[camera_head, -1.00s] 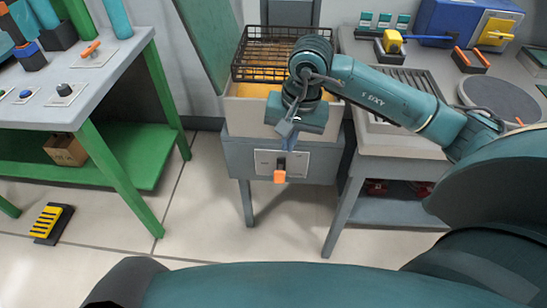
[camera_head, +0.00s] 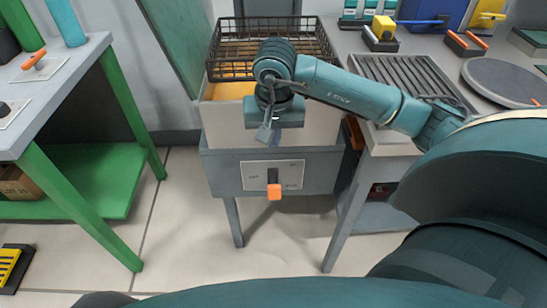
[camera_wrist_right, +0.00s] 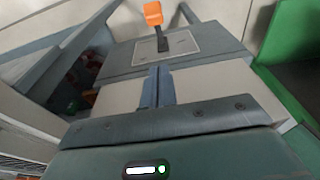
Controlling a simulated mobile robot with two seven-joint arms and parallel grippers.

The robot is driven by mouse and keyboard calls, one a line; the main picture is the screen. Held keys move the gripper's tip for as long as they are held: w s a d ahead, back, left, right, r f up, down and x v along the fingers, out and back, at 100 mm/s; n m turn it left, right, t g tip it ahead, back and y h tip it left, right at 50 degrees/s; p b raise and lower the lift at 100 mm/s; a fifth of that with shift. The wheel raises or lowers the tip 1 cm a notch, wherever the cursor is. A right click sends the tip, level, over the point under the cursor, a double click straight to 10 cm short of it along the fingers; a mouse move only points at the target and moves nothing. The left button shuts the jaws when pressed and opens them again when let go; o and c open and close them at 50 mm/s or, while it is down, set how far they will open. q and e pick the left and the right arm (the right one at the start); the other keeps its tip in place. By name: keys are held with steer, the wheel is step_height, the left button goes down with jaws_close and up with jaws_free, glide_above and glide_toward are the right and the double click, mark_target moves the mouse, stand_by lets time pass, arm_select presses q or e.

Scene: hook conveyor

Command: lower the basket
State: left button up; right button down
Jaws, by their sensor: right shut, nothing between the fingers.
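The black wire basket (camera_head: 318,42) sits at the top of the light-coloured vat, above a yellow surface (camera_head: 232,91). On the grey front panel a lever with an orange handle (camera_head: 274,192) points down from a labelled plate (camera_head: 250,172). My right gripper (camera_head: 268,134) is in front of the vat, above the lever and apart from it. In the right wrist view its fingers (camera_wrist_right: 157,86) are together and empty, and the orange handle (camera_wrist_right: 153,13) shows beyond the tips. My arm hides part of the basket. My left gripper is not in view.
A green-framed bench (camera_head: 80,190) stands on the left. A grey table (camera_head: 385,140) with a roller rack (camera_head: 405,75) and a round disc (camera_head: 508,82) adjoins on the right. A green panel (camera_head: 172,35) stands beside the basket.

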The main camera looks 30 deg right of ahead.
glide_above(274, 185)
steer(key=w+d, duration=0.1)
steer(key=w, duration=0.1)
step_height(274, 185, down, 8)
steer(key=f, duration=0.2)
steer(key=s+f, duration=0.1)
steer(key=shift+s+a+f, duration=0.1)
steer(key=shift+a+f, duration=0.2)
steer(key=shift+s+a+f, duration=0.15)
steer(key=shift+s+f, duration=0.05)
steer(key=shift+f, duration=0.15)
steer(key=shift+f, duration=0.1)
